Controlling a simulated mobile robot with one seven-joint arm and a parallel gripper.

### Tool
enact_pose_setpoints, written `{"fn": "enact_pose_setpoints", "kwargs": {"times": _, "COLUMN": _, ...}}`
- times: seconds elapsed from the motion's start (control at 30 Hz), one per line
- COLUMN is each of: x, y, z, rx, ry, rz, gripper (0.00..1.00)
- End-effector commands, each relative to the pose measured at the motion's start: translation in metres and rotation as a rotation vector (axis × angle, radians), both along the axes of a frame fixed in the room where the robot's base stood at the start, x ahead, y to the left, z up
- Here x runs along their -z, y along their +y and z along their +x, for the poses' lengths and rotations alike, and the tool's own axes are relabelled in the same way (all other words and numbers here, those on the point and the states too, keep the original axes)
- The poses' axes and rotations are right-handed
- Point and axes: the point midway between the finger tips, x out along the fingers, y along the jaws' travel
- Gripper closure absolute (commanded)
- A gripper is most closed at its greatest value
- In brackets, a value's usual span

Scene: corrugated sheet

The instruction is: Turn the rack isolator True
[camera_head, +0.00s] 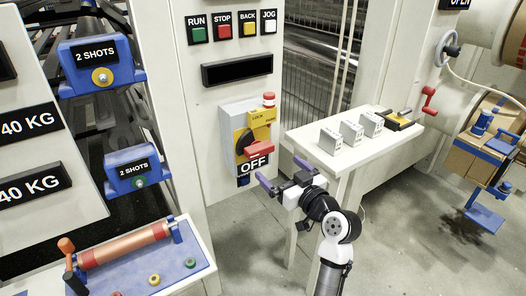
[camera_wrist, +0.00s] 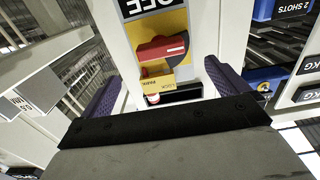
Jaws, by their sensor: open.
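The isolator is a grey box (camera_head: 229,138) with a yellow plate (camera_head: 240,140) on the white cabinet. Its red handle (camera_head: 259,149) points to the right and slightly down, above a black OFF label (camera_head: 253,166). In the wrist view, the red handle (camera_wrist: 160,48) and yellow plate (camera_wrist: 172,20) appear upside down, ahead of my fingers. My gripper (camera_head: 283,172) is open and empty, below and right of the handle, apart from it. Its two purple fingers also show in the wrist view (camera_wrist: 162,72), one on each side of the handle.
A white table (camera_head: 310,149) with several grey blocks stands right of the cabinet. RUN, STOP, BACK and JOG buttons (camera_head: 222,30) are higher up.

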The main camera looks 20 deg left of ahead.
Motion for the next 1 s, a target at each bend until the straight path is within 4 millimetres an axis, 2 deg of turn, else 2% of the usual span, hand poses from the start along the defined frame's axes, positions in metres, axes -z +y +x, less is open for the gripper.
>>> {"fn": "enact_pose_setpoints", "kwargs": {"times": 0.2, "x": -0.003, "y": 0.039, "z": 0.029, "rx": -0.003, "ry": 0.001, "rz": 0.001, "gripper": 0.01}}
{"fn": "enact_pose_setpoints", "kwargs": {"times": 0.4, "x": -0.002, "y": 0.064, "z": 0.049, "rx": -0.001, "ry": 0.000, "rz": 0.000, "gripper": 0.01}}
{"fn": "enact_pose_setpoints", "kwargs": {"times": 0.6, "x": -0.001, "y": 0.074, "z": 0.057, "rx": 0.001, "ry": -0.001, "rz": 0.000, "gripper": 0.01}}
{"fn": "enact_pose_setpoints", "kwargs": {"times": 0.87, "x": 0.000, "y": 0.075, "z": 0.058, "rx": 0.001, "ry": -0.001, "rz": 0.000, "gripper": 0.01}}
{"fn": "enact_pose_setpoints", "kwargs": {"times": 1.0, "x": 0.000, "y": 0.075, "z": 0.058, "rx": 0.001, "ry": -0.001, "rz": 0.001, "gripper": 0.17}}
